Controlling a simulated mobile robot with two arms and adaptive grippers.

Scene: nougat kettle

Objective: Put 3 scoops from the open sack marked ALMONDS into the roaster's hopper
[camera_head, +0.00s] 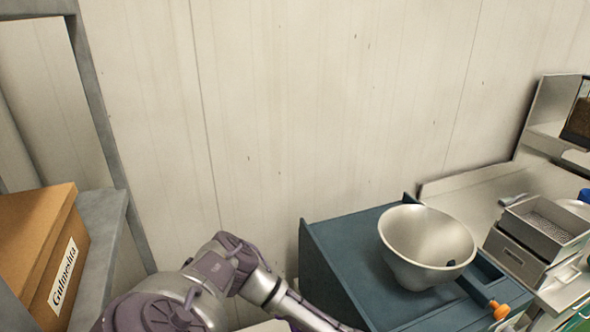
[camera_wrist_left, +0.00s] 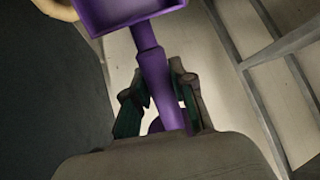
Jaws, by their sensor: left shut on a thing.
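My left gripper (camera_wrist_left: 158,98) is shut on the handle of a purple scoop (camera_wrist_left: 150,62) in the left wrist view. The scoop's head is at the top edge of that view and partly cut off, so I cannot tell whether it holds anything. In the head view a wide metal bowl-shaped hopper (camera_head: 425,240) sits on a dark teal machine (camera_head: 345,255), which looks like the roaster. My left arm comes in at the bottom, left of the machine, its gripper out of that view. I see no sack marked ALMONDS. My right gripper is not in view.
An orange-tipped handle (camera_head: 499,310) sticks out from the machine's right side. Metal trays (camera_head: 543,229) stand on a counter at the right. A pale wall is behind.

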